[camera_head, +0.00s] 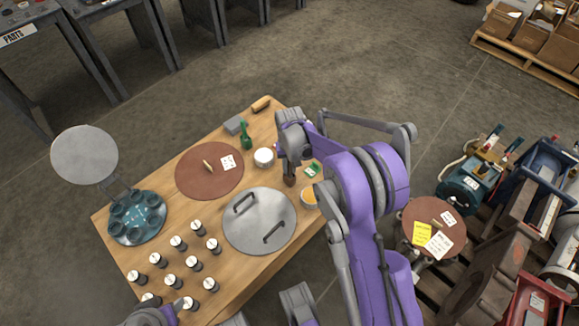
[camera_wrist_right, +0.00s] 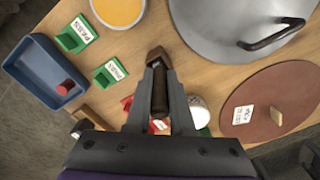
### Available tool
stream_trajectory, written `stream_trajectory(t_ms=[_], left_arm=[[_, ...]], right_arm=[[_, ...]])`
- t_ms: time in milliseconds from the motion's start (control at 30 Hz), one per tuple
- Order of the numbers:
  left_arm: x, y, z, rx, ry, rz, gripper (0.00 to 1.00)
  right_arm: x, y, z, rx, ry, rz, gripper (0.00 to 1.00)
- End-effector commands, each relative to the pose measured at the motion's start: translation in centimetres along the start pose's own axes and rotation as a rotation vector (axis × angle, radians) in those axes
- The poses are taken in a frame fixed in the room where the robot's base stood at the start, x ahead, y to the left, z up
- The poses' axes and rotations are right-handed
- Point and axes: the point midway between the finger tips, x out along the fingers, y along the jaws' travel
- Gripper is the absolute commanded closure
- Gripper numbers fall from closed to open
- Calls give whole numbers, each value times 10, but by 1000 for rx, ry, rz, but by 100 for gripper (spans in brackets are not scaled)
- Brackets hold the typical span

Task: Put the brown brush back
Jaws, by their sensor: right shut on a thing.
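The brown brush (camera_head: 290,181) is in my right gripper (camera_head: 291,170), above the far right part of the wooden table. In the right wrist view, my right gripper (camera_wrist_right: 160,82) is shut on the brown brush (camera_wrist_right: 158,60), with its dark handle between the fingers. Small green holders with white labels, one (camera_wrist_right: 75,36) near the yellow-orange bowl (camera_wrist_right: 118,10) and one (camera_wrist_right: 110,72) closer to the brush, are on the table. A red holder (camera_wrist_right: 128,104) is partly hidden by the gripper. Part of my left arm shows at the bottom of the head view; its jaws are unclear.
A metal lid (camera_head: 260,222) with two handles, a brown round board (camera_head: 209,171), a white pot (camera_head: 264,157) and several black-and-white jars (camera_head: 173,281) crowd the table (camera_head: 230,275). A blue tray (camera_wrist_right: 40,70) is at the wrist view's left. Open floor lies behind.

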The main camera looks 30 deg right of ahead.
Motion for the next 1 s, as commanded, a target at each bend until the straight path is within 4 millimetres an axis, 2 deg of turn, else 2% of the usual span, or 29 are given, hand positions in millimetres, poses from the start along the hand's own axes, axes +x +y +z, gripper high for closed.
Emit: stream_trajectory(t_ms=[33, 167, 200, 467, 567, 667, 1000], left_arm=[[1, 0, 0, 0, 0, 0, 50], [1, 0, 0, 0, 0, 0, 50], [1, 0, 0, 0, 0, 0, 50], [0, 0, 0, 0, 0, 0, 50], [-3, 0, -1, 0, 1, 0, 50], [-7, 0, -2, 0, 1, 0, 50], [-27, 0, -6, 0, 7, 0, 50]], right_arm=[[2, 0, 0, 0, 0, 0, 76], [1, 0, 0, 0, 0, 0, 52], [1, 0, 0, 0, 0, 0, 49], [0, 0, 0, 0, 0, 0, 49], [-6, 0, 0, 0, 0, 0, 49], [-20, 0, 0, 0, 0, 0, 49], [-93, 0, 0, 0, 1, 0, 49]])
